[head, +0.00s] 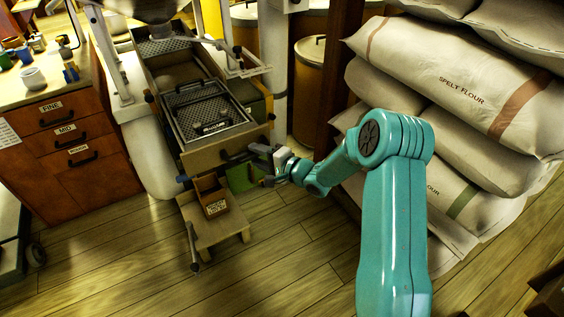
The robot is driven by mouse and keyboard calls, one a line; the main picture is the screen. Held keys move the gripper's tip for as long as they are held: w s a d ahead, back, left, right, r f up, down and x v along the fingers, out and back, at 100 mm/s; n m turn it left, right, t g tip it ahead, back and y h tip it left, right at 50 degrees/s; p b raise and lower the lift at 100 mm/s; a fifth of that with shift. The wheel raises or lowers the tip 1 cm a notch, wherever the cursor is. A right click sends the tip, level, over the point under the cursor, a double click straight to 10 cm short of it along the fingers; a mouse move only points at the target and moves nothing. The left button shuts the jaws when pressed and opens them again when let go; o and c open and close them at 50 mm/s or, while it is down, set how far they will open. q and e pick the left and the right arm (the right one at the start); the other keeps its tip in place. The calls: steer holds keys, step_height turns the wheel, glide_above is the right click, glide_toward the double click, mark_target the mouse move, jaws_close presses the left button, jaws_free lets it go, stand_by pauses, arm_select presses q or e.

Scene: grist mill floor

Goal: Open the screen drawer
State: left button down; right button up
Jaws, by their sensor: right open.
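The screen drawer shows as a wooden front panel (208,158) on the near end of the long wooden sifter (160,95). A dark handle (236,157) is on the panel's right part. My right gripper (263,167) is open at the right end of this panel, its fingers pointing left toward the handle. I cannot tell whether a finger touches the handle; nothing shows held. Behind the panel, dark-framed mesh screens (207,112) lie inside the sifter. My left gripper is not in view.
A small wooden box (212,196) stands on a low stool (222,231) just before the sifter. A green bin (240,178) is under the panel. Flour sacks (470,90) are stacked at right. A labelled drawer cabinet (70,185) stands at left. The front floor is mostly clear.

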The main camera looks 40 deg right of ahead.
steer(key=p+v, duration=0.1)
steer(key=v, duration=1.1)
steer(key=shift+s+p, duration=0.2)
steer(key=shift+p, duration=0.2)
steer(key=w+a+f+n+g+y, duration=0.1)
steer(key=w+a+y, duration=0.1)
steer(key=a, duration=0.6)
steer(key=w+a+f+n+g+y, duration=0.1)
steer(key=w+a+f+y, duration=0.15)
steer(key=a, duration=0.45)
steer(key=s+a+f+n+g, duration=0.1)
steer(key=a+f+g, duration=0.15)
steer(key=a, duration=0.35)
steer(key=s+a+f+g, duration=0.1)
steer(key=a+f, duration=0.3)
steer(key=a, duration=0.1)
steer(key=s+a+f+n+g+h, duration=0.2)
steer(key=s+a+f+n+g, duration=0.3)
steer(key=s+f, duration=0.4)
steer(key=s+f+n+g+h, duration=0.1)
steer(key=s+f+n+g, duration=0.2)
steer(key=s+n+g, duration=0.5)
step_height(320, 180, up, 17)
steer(key=s+m+t+p, duration=0.1)
steer(key=s+t+p, duration=0.1)
steer(key=p, duration=1.5)
steer(key=shift+d+t, duration=0.4)
steer(key=shift+t, duration=0.15)
